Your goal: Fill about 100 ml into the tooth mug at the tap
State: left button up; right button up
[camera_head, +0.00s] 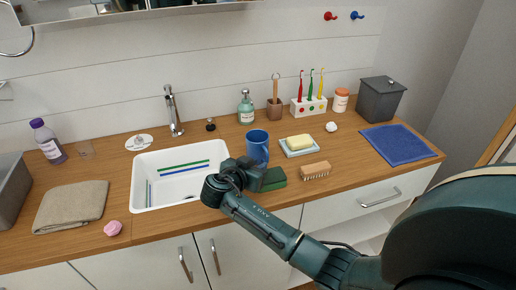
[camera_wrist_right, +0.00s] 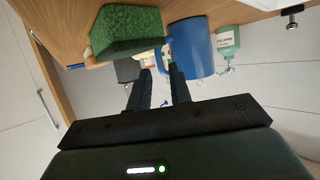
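The blue tooth mug (camera_head: 257,146) stands upright on the wooden counter, just right of the sink (camera_head: 138,182). The tap (camera_head: 173,110) rises behind the sink, with its spout toward the basin. My right gripper (camera_head: 246,168) is in front of the mug and partly covers its lower part. In the right wrist view, which is upside down, the fingers (camera_wrist_right: 160,72) are apart, with their tips close beside the mug (camera_wrist_right: 194,48) on its handle side. I cannot tell whether they touch it. The inside of the mug is hidden. My left gripper is not in view.
A green sponge (camera_head: 273,179) lies close to my right gripper and also shows in the right wrist view (camera_wrist_right: 126,27). A soap dish (camera_head: 300,150), brush (camera_head: 315,170) and green soap bottle (camera_head: 246,108) stand nearby. A towel (camera_head: 72,206) and pink item (camera_head: 113,228) lie left.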

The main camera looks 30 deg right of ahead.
aim_at(267, 160)
jog(key=p+x, duration=0.1)
jog(key=x, duration=0.4)
jog(key=shift+w+d+f, duration=0.1)
jog(key=shift+d, duration=0.25)
grip_shut()
